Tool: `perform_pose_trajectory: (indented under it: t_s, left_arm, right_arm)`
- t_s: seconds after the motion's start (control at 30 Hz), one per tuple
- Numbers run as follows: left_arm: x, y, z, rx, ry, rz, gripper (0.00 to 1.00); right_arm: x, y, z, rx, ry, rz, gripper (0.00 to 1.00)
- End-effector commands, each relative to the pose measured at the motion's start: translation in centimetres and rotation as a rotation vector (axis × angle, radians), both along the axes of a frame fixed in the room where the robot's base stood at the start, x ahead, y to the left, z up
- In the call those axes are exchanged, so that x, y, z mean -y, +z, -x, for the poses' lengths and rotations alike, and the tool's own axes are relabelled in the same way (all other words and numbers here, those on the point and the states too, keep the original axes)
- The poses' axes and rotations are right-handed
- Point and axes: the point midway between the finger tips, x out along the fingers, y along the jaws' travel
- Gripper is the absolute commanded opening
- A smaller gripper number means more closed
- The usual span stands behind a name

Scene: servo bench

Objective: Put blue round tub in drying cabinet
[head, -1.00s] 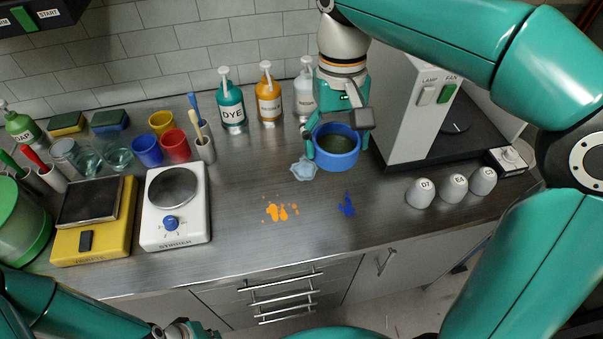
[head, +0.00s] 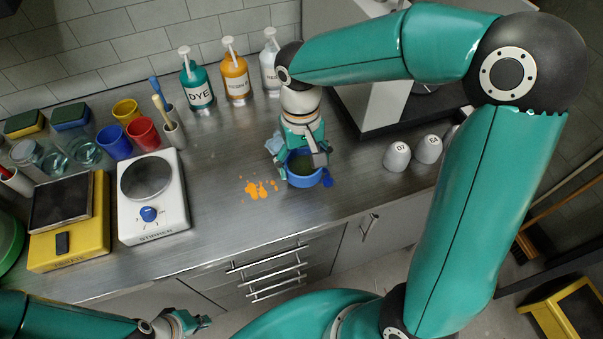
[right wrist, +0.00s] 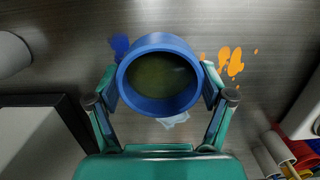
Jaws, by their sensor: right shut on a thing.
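The blue round tub (head: 303,180) is held between the fingers of my right gripper (head: 301,156), close to the blue paint spot. In the right wrist view the fingers press on both sides of the tub (right wrist: 158,107), whose open top shows a dark greenish inside. I cannot tell whether its base touches the bench. The pale grey cabinet (head: 372,105), which had LAMP and FAN switches in the earlier view, stands at the back right, partly hidden by my right arm. My left gripper (head: 198,322) is low at the bottom left, away from the tub; its fingers are too small to judge.
Orange splashes (head: 260,189) and a pale blue cloth (head: 275,143) lie beside the tub. Cups marked D7 (head: 397,156) and E4 (head: 428,149) stand to the right. A white stirrer (head: 152,225) stands left. Pump bottles (head: 236,80) line the back wall.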

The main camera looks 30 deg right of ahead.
Motion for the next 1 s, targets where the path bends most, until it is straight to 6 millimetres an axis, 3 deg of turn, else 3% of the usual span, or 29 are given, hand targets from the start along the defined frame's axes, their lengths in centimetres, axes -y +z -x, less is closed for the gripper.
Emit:
perform_pose_trajectory:
  t_s: [0.37,0.77,0.8,0.9,1.0]
  left_arm:
    - [0.0,0.2,0.0,0.000,0.000,0.000,0.00]
    - [0.0,-0.2,0.0,0.000,0.000,0.000,0.00]
    - [0.0,-0.1,0.0,0.000,0.000,0.000,0.00]
    - [0.0,0.0,0.0,0.000,0.000,0.000,0.00]
    - [0.0,0.0,0.0,0.000,0.000,0.000,0.00]
  right_arm:
    - [0.0,-4.1,0.1,-0.003,0.000,-0.001,0.36]
    - [0.0,-4.7,0.0,0.001,0.000,-0.001,0.36]
    - [0.0,-4.6,0.0,0.001,0.000,-0.001,0.86]
    - [0.0,-4.5,0.0,0.000,0.000,-0.001,1.00]
    - [0.0,-4.5,0.0,0.000,0.000,-0.001,1.00]
